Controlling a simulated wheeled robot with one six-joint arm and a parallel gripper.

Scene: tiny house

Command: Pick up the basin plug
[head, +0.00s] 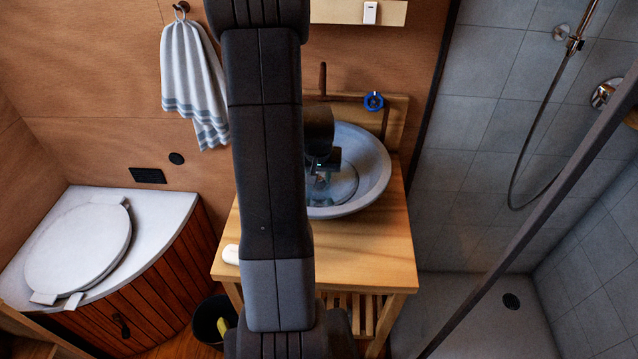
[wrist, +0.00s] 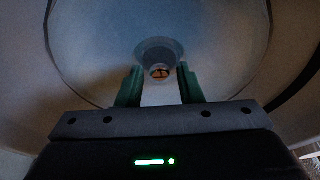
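The round grey basin (head: 373,172) sits on a wooden stand. My gripper (head: 322,178) is down inside it, partly hidden by my arm. In the wrist view, its two green fingers (wrist: 160,88) are apart. A round grey fitting (wrist: 160,50) with a small orange-brown centre lies just beyond the fingertips at the bowl's bottom. I cannot tell whether this is the basin plug or the open drain. A pale patch shows between the fingers; I cannot tell whether it is bowl surface or an object.
The basin wall surrounds my gripper closely. A blue tap handle (head: 373,101) is on the wooden backboard (head: 397,117). A small white object (head: 231,254) lies at the stand's left edge. A toilet (head: 80,245) is at left, a tiled shower (head: 490,150) at right.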

